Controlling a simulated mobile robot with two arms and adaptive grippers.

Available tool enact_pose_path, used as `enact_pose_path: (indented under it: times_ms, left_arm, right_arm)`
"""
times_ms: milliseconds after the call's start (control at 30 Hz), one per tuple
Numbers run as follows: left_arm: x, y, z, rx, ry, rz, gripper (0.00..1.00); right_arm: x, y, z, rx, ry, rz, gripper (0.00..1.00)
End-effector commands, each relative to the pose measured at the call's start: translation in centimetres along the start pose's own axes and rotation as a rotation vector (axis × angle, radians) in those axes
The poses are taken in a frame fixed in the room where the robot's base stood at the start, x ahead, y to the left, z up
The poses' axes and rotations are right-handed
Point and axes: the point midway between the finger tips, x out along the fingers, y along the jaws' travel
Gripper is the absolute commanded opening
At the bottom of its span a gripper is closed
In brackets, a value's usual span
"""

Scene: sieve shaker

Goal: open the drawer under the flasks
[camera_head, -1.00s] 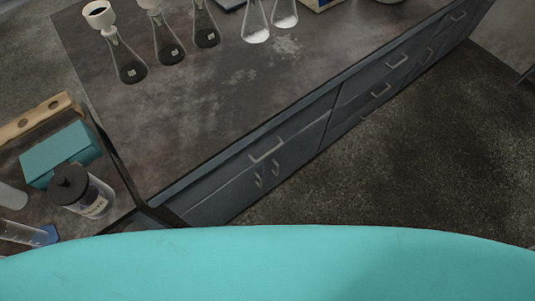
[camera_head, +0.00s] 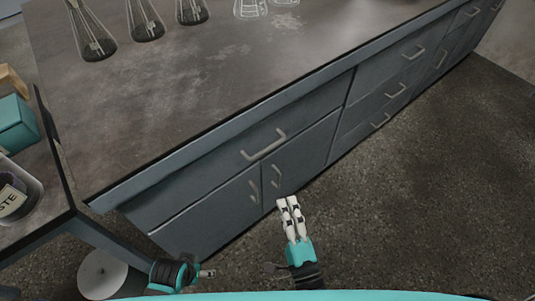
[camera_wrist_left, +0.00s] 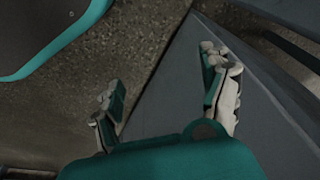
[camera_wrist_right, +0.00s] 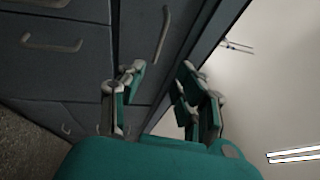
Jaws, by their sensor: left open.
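Several flasks (camera_head: 145,22) stand at the back left of the countertop. Under them is a wide grey drawer (camera_head: 215,172), shut, with a bar handle (camera_head: 264,145). My right gripper (camera_head: 289,200) is in front of the cabinet, below and right of that handle in the picture, apart from it. In the right wrist view its fingers (camera_wrist_right: 158,78) are spread with nothing between them. A drawer handle (camera_wrist_right: 162,35) shows beyond them; I cannot tell which drawer it belongs to. My left gripper (camera_head: 208,273) is low at left. Its fingers (camera_wrist_left: 165,80) are apart and empty near a grey panel.
Cupboard doors with two upright handles (camera_head: 265,183) lie below the drawer. More drawers (camera_head: 400,75) continue to the right. A side table (camera_head: 45,212) with a jar (camera_head: 15,195) and teal box (camera_head: 15,125) stands left. The floor (camera_head: 430,190) at right is clear.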

Motion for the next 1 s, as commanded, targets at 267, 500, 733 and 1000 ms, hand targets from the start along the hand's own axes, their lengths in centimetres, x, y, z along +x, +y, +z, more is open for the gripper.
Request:
enact_pose_path:
  times_ms: [267, 500, 733, 1000]
  left_arm:
    - [-0.1, 0.0, 0.0, 0.000, 0.000, 0.000, 0.79]
    - [-0.3, 0.0, -0.2, 0.000, 0.002, 0.000, 0.79]
    - [-0.8, 0.0, -0.5, 0.000, 0.008, 0.000, 0.79]
    - [-1.5, 0.0, -1.0, -0.001, 0.016, 0.000, 0.79]
  right_arm:
    - [5.2, -0.2, 0.0, -0.003, 0.001, -0.004, 0.33]
    - [10.5, -0.1, 0.0, -0.004, 0.000, -0.001, 0.33]
    - [14.7, 0.0, 0.0, -0.005, -0.001, 0.001, 0.33]
    - [16.8, 0.0, 0.0, -0.006, -0.001, 0.003, 0.33]
